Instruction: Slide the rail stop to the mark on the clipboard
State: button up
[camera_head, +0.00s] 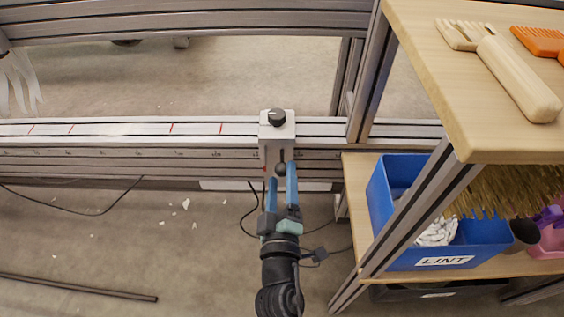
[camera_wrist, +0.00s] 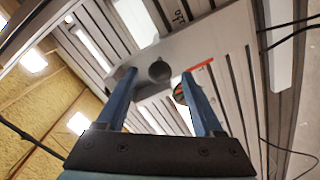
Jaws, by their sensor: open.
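The rail stop (camera_head: 290,131) is a pale grey block with a black knob on top, sitting on the horizontal rail (camera_head: 110,129). A small dark round knob shows on its near face, also seen in the wrist view on the rail stop (camera_wrist: 215,45). My gripper (camera_head: 282,173) is just in front of that face, its blue fingers apart. In the wrist view, my gripper (camera_wrist: 157,78) has one finger on each side of the round knob, with gaps visible. Red marks (camera_head: 171,128) cross the rail left of the stop. No clipboard is visible.
A wooden shelf unit (camera_head: 420,60) with brushes on top stands at the right. Below are a blue LINT bin (camera_head: 403,259) and other items. An upright metal post (camera_head: 368,75) rises just right of the stop. The rail left of the stop looks clear.

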aim_at(282, 161)
jog(key=shift+w, duration=2.45)
jog(key=shift+c, duration=0.3)
grip_shut()
